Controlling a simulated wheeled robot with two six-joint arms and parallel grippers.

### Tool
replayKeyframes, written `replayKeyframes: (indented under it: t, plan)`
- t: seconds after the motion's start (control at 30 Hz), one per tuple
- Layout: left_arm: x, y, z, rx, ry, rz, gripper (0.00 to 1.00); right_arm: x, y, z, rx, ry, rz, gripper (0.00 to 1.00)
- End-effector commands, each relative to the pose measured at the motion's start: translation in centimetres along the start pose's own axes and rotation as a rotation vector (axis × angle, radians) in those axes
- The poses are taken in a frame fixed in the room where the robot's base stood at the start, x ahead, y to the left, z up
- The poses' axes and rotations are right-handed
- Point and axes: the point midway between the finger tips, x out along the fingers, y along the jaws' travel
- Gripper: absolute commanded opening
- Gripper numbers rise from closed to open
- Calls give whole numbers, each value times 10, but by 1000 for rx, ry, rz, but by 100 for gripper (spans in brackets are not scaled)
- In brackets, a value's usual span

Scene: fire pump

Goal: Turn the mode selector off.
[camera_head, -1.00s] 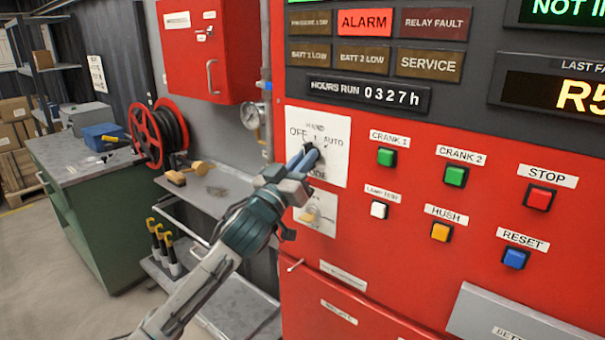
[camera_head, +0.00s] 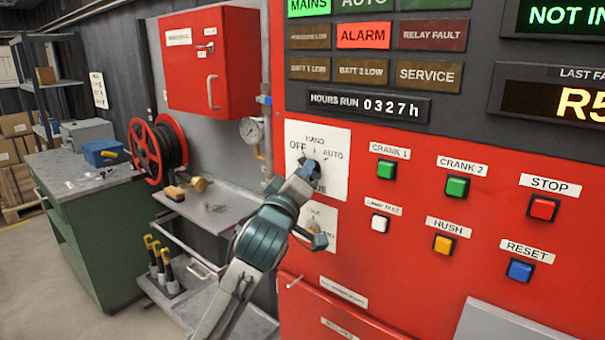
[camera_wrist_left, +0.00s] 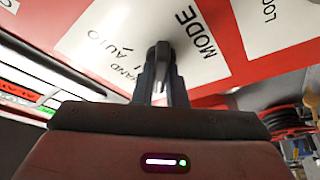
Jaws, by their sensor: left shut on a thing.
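The mode selector is a dark knob (camera_head: 317,163) on a white plate (camera_head: 335,185) on the red panel. The plate is marked OFF, HAND and AUTO, with MODE partly covered. My left gripper (camera_head: 310,171) reaches it from below and is shut on the knob. In the left wrist view the knob (camera_wrist_left: 161,62) sits between the two fingers (camera_wrist_left: 160,82). The fingers hide much of the knob, so I cannot tell which mark it points to. My right gripper is not in view.
Below the selector is a second white plate (camera_head: 327,219) with a brass-coloured part, close to my left wrist. Push buttons, such as the green CRANK 1 (camera_head: 386,169) and white LAMP TEST (camera_head: 380,223), are to the right. A pressure gauge (camera_head: 252,130) is on the left.

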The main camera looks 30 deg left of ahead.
Motion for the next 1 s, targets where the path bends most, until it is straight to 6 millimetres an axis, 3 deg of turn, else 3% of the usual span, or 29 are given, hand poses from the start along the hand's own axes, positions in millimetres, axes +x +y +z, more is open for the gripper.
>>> replayKeyframes:
  t: [0.5,0.53,0.63,1.0]
  plan:
    - [0,1,0,-20,1,-5,0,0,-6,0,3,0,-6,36]
    - [0,1,0,-20,1,-5,14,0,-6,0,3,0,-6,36]
    - [0,1,0,-19,1,-6,33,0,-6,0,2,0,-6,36]
    - [0,0,0,-19,-1,-9,34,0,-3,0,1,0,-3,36]
